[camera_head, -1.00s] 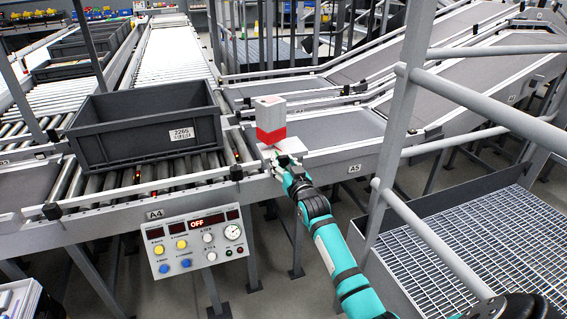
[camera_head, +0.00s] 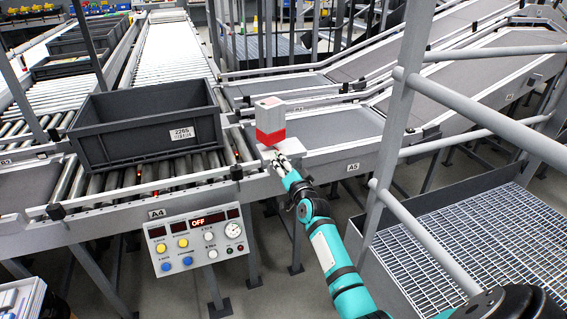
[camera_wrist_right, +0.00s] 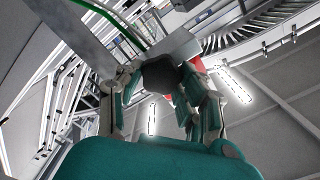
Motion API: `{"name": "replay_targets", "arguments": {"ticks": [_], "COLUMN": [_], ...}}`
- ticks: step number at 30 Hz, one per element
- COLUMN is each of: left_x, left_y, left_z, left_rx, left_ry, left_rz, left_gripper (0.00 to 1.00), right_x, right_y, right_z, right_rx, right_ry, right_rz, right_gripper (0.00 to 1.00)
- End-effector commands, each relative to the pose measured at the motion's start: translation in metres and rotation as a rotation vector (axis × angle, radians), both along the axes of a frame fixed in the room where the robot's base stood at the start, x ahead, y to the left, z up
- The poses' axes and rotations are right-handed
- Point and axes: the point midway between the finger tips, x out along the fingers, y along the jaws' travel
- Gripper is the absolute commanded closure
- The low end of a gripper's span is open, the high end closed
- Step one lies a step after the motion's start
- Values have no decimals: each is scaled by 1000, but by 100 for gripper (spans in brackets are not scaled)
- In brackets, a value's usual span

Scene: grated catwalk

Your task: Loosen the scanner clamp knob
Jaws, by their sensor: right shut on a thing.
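The scanner (camera_head: 270,118), a white box with a red band, stands on a light plate (camera_head: 290,149) at the conveyor's front rail. My right gripper (camera_head: 281,162) reaches up to the front of this plate, just below the scanner. In the right wrist view, the gripper's two fingers (camera_wrist_right: 160,98) are on either side of a dark knob (camera_wrist_right: 160,76) and shut on it. Red parts of the scanner (camera_wrist_right: 197,66) show behind the fingers there. The knob is too small and covered to make out in the head view. My left gripper is not in view.
A grey tote (camera_head: 146,127) labelled 2265 sits on the rollers left of the scanner. A control panel (camera_head: 196,243) reading OFF hangs below the rail. Grey guard rails (camera_head: 402,130) and a grated walkway (camera_head: 450,245) lie right of my arm.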

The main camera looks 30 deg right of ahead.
Motion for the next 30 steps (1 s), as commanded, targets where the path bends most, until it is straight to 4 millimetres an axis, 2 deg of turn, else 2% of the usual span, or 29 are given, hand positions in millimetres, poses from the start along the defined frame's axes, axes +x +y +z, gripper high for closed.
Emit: {"name": "replay_targets", "arguments": {"ticks": [30], "left_x": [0], "left_y": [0], "left_z": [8], "left_rx": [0], "left_ry": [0], "left_rz": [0], "left_gripper": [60], "right_x": [0], "right_y": [-1], "right_z": [-4], "right_rx": [923], "right_ry": [-221], "right_rz": [-1], "right_gripper": [95]}}
